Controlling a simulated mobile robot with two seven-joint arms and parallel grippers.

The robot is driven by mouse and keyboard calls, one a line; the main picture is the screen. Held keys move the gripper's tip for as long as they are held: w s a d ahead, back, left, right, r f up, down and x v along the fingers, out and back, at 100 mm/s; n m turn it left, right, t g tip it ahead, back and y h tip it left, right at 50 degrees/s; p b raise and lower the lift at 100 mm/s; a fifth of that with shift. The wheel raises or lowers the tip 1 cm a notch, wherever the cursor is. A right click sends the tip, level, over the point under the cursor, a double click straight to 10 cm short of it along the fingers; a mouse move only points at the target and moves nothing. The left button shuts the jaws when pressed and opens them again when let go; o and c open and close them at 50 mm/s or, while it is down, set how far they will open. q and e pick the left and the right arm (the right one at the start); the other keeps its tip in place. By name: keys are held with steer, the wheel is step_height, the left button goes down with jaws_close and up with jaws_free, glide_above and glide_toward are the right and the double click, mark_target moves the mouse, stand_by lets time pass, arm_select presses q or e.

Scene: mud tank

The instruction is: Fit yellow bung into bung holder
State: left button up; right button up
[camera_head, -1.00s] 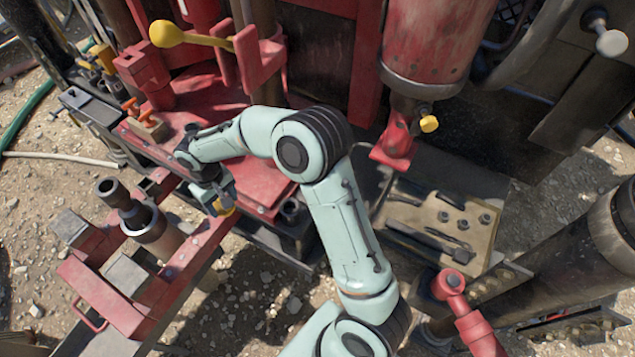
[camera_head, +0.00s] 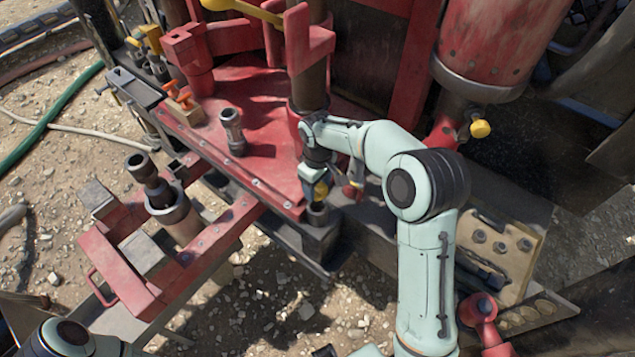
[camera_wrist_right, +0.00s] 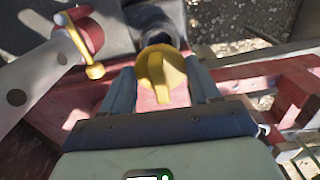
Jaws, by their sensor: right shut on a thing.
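The yellow bung (camera_head: 321,190) is in the jaws of my right gripper (camera_head: 314,180), just in front of the red deck's edge. In the right wrist view the bung (camera_wrist_right: 160,70) sits between the two fingers, its ridged top facing the camera. The bung holder, a dark short cylinder (camera_head: 318,213), stands directly below the bung, and part of it shows beyond the bung in the wrist view (camera_wrist_right: 150,20). Whether the bung touches the holder or has entered it, I cannot tell. My left gripper is out of view.
The red deck (camera_head: 265,130) carries a grey metal cylinder (camera_head: 232,130) and orange-handled valves (camera_head: 177,92). A red post stands right behind my right gripper. A red frame (camera_head: 140,290) with a dark pipe (camera_head: 150,180) lies left. Gravelly ground shows in front.

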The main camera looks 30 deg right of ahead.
steer(key=shift+f+b, duration=1.35)
steer(key=shift+f, duration=1.2)
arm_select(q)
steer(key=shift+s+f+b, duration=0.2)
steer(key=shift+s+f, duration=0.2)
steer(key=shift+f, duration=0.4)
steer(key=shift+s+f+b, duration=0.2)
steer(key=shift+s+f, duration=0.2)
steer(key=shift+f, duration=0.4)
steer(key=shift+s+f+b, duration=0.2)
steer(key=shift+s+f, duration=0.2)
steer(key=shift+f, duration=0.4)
arm_select(e)
steer(key=shift+f, duration=1.2)
steer(key=o, duration=1.1)
steer(key=shift+r, duration=0.1)
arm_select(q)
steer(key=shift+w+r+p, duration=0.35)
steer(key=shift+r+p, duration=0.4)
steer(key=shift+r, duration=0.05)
arm_select(e)
step_height(320, 180, up, 13)
steer(key=shift+r, duration=0.15)
